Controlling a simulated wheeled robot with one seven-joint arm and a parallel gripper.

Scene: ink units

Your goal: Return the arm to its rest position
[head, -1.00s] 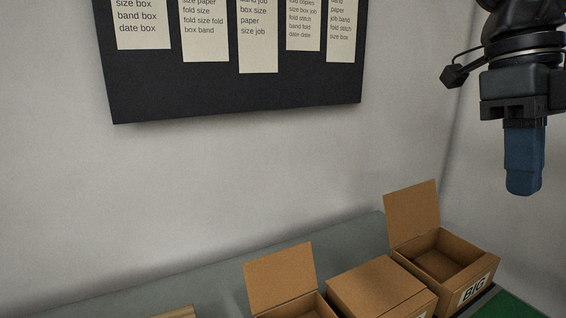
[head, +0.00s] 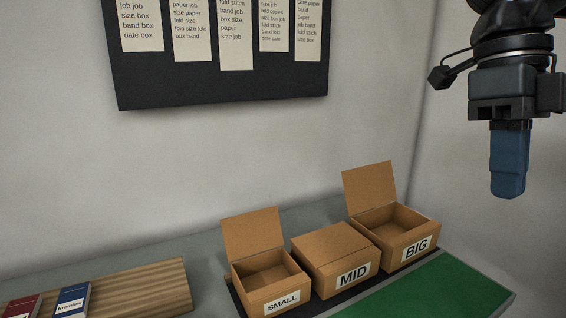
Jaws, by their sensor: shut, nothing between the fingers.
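My gripper (head: 508,190) hangs at the upper right of the head view, pointing down with its blue fingers together. It is shut and empty. It is in the air, apart from everything, and appears to the right of the boxes and higher in the picture. The upper part of my arm is cut off by the top edge of the view.
Three cardboard boxes stand in a row on a dark strip: SMALL (head: 264,275) and BIG (head: 396,228) with lids up, MID (head: 335,262) closed. A green mat (head: 440,290) lies in front. A wooden board (head: 150,280) holds a red booklet (head: 20,306) and a blue one (head: 70,299).

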